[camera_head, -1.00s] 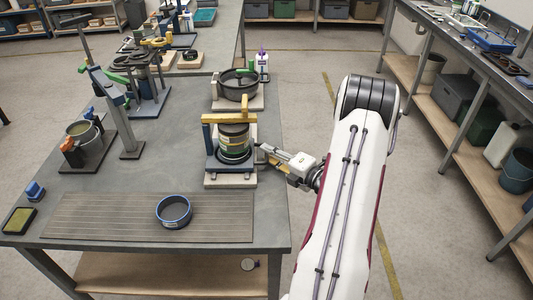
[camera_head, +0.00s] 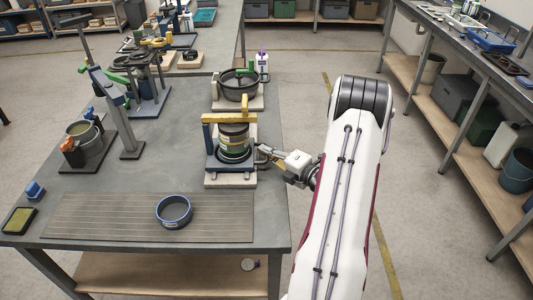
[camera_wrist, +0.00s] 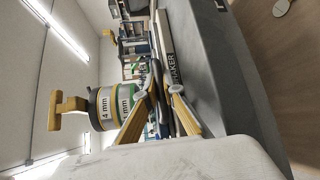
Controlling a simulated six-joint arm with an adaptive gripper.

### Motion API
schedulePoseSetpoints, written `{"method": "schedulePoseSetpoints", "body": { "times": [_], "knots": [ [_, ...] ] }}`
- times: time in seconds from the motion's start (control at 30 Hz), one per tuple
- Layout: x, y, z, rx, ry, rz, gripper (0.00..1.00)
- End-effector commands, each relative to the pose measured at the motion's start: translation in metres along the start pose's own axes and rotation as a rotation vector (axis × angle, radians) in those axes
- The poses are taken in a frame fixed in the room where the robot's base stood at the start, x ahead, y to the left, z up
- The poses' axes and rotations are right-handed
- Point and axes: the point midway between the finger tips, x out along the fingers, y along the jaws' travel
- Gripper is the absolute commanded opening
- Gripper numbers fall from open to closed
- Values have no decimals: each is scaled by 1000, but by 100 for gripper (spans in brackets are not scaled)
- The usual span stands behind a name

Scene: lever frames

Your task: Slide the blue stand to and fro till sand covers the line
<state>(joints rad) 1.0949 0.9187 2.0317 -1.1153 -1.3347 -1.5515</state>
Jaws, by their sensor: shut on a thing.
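The blue stand (camera_head: 211,158) sits on a pale base on the grey table, under a yellow crossbar (camera_head: 229,117). It holds an upright stack of round sieves (camera_head: 233,138). In the wrist view the sieve stack (camera_wrist: 115,103) appears sideways, with "4 mm" on one ring. My gripper (camera_head: 261,153) is at the stand's right side. In the wrist view my gripper (camera_wrist: 163,92) has its two fingers closed on a dark part of the stand between them. The grasped part is mostly hidden. I cannot make out sand or a line.
The pale base bears a label ending in "AKER" (camera_wrist: 173,70). A black pan (camera_head: 238,85) stands behind the stand. A blue-rimmed ring (camera_head: 173,211) lies on the slatted mat (camera_head: 100,218) in front. A bucket (camera_head: 88,146) and uprights stand to the left.

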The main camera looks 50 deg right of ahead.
Motion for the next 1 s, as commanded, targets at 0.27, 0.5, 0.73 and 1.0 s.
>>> {"method": "schedulePoseSetpoints", "body": {
  "times": [0.27, 0.5, 0.73, 1.0],
  "knots": [
    [19, 0, 19, -3, 2, 2, 0],
    [37, 0, 37, -2, 2, 2, 0],
    [53, -1, 52, -1, 2, 1, 0],
    [59, 0, 58, 0, 0, 1, 0]
  ]
}}
